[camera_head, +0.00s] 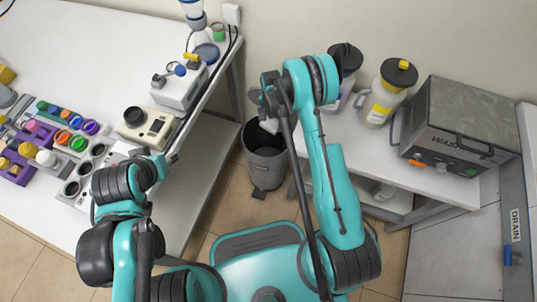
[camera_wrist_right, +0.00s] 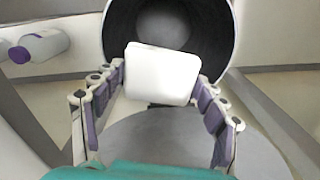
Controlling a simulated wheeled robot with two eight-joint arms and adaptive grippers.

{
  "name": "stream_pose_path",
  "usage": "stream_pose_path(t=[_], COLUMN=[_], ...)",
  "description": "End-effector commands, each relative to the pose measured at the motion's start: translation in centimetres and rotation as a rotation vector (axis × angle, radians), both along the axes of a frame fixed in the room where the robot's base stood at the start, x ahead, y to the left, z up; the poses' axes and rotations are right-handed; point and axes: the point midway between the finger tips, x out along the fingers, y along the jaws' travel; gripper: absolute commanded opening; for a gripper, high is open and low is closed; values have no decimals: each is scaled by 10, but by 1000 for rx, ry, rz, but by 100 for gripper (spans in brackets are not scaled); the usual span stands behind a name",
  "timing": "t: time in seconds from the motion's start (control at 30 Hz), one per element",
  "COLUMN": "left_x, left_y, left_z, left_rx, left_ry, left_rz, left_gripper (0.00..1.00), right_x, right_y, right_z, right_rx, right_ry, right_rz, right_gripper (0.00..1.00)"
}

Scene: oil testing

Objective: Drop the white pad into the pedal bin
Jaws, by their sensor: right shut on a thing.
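The white pad (camera_wrist_right: 162,76) is held between the fingers of my right gripper (camera_wrist_right: 160,92) in the right wrist view. In the head view my right gripper (camera_head: 266,108) is above the bin, and a small part of the pad (camera_head: 269,126) shows below it. The dark grey pedal bin (camera_head: 266,170) stands open on the floor between the two tables. Its round dark opening (camera_wrist_right: 121,35) lies behind the pad in the wrist view. My left arm is over the left table's edge; its fingers are not clear.
The left table (camera_head: 90,35) carries a white instrument (camera_head: 180,88), a beige device (camera_head: 146,127) and coloured caps. The right table (camera_head: 365,150) carries yellow-labelled bottles (camera_head: 386,95) and a grey wash box (camera_head: 465,120). A drain panel (camera_head: 512,215) is at far right.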

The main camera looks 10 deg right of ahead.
Motion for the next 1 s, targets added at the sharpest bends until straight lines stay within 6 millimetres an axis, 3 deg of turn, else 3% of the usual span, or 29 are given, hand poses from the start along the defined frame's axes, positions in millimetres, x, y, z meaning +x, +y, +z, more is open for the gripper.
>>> stream_pose_path(t=[0.2,0.47,0.5,0.6,1.0], left_x=[0,0,0,0,0], left_y=[0,0,0,0,0], left_z=[-13,-12,-12,-12,-12], left_rx=[0,0,0,0,0], left_ry=[0,0,0,0,0], left_rz=[0,0,0,0,0], left_gripper=[40,40,40,40,40], right_x=[0,0,0,0,0], right_y=[0,0,0,0,0], right_z=[-23,-24,-24,-24,-19], right_rx=[0,0,0,0,0], right_ry=[0,0,0,0,0], right_rz=[1,1,1,1,1], right_gripper=[45,45,75,96,96])
